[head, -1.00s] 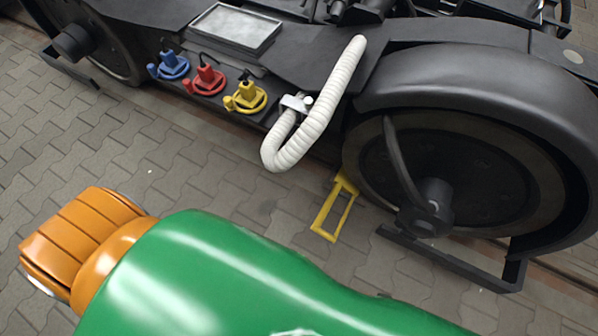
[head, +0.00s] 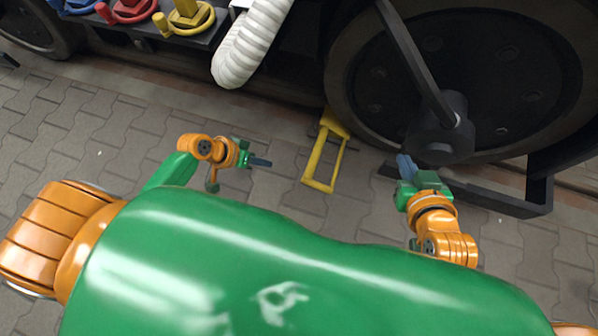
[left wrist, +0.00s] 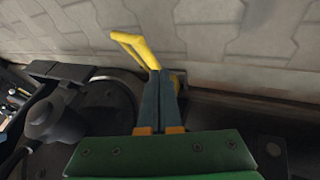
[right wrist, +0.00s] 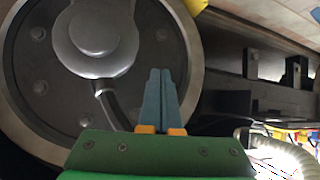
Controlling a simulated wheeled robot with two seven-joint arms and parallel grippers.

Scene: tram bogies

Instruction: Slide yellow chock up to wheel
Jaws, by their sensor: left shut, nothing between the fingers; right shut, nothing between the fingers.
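The yellow chock (head: 311,172) lies on the paving with its long open handle frame towards me. Its wedge end is at the lower left edge of the dark wheel (head: 485,70); I cannot tell whether they touch. My left gripper (head: 268,163) is shut and empty, left of the handle and apart from it in the head view. In the left wrist view the chock (left wrist: 140,48) shows just beyond the fingertips (left wrist: 161,72). My right gripper (head: 402,160) is shut and empty, right of the chock, before the wheel hub. In the right wrist view, a yellow corner (right wrist: 194,5) shows beside the wheel (right wrist: 35,75).
A black bracket (head: 480,192) juts out low before the wheel, near my right gripper. A white corrugated hose (head: 248,45) hangs above and left of the chock. Red (head: 128,8) and yellow (head: 187,17) fittings sit on the bogie frame. The paving at left is clear.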

